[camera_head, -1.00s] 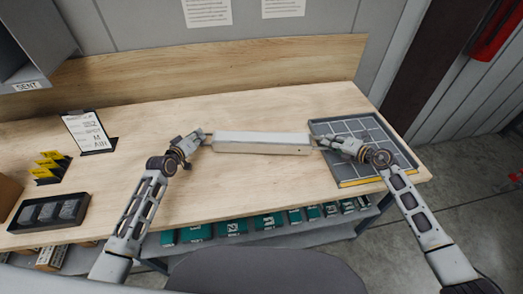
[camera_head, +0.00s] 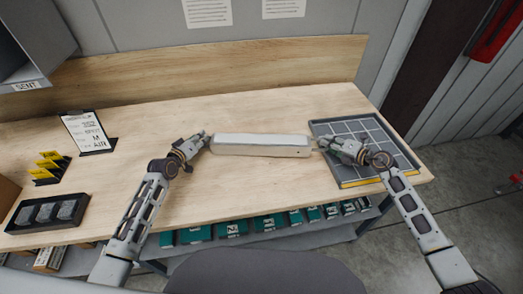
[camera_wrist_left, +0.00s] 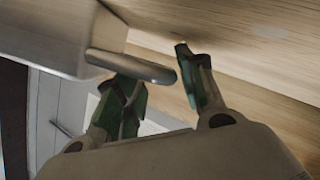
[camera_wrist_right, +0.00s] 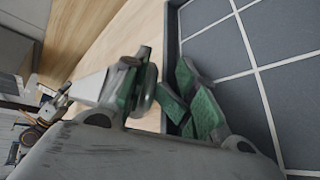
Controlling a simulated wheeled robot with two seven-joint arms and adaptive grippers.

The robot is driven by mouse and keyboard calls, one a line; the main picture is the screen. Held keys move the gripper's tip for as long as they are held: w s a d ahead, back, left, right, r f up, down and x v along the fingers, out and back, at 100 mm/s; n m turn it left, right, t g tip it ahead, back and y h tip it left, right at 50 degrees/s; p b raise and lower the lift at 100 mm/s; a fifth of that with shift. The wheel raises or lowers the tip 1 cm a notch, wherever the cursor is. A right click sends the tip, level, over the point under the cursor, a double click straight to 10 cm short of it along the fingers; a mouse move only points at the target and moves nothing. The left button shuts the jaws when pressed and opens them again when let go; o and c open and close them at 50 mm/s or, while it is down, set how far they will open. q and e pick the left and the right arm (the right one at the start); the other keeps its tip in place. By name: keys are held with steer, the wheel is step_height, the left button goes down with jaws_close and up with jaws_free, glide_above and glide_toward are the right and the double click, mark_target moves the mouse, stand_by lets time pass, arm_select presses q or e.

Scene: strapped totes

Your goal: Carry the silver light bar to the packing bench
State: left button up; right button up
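The silver light bar (camera_head: 262,145) lies lengthwise on the wooden packing bench (camera_head: 250,195), near its middle. My left gripper (camera_head: 204,137) is at the bar's left end. In the left wrist view its fingers are apart, with the bar's rounded end handle (camera_wrist_left: 132,66) between or just above the fingertips. My right gripper (camera_head: 323,146) is at the bar's right end, over the tray's edge. In the right wrist view its fingers are apart, and the bar's end (camera_wrist_right: 92,86) is beside the left-hand finger. Whether either finger still touches a handle is unclear.
A dark tray with a white grid (camera_head: 352,178) lies at the bench's right end. A sign stand (camera_head: 88,133), yellow tags (camera_head: 48,166) and a black holder (camera_head: 20,222) stand at the left. A chair back (camera_head: 265,272) is in front. The bench between is clear.

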arm_select(q)
steer(key=shift+s, duration=0.15)
arm_select(e)
steer(key=shift+s+a+f, duration=0.15)
steer(key=shift+s+f, duration=0.2)
steer(key=shift+f, duration=0.35)
arm_select(q)
steer(key=shift+v, duration=3.85)
arm_select(e)
steer(key=shift+s, duration=0.1)
steer(key=shift+s+d+r, duration=0.3)
steer(key=shift+s+d, duration=0.05)
steer(key=shift+d, duration=0.15)
steer(key=v, duration=0.3)
steer(key=shift+w+d+r, duration=0.1)
steer(key=shift+r, duration=0.2)
steer(key=shift+r+v, duration=0.15)
steer(key=shift+v, duration=0.75)
steer(key=shift+r+v, duration=0.15)
steer(key=shift+v, duration=0.75)
steer(key=shift+w, duration=0.1)
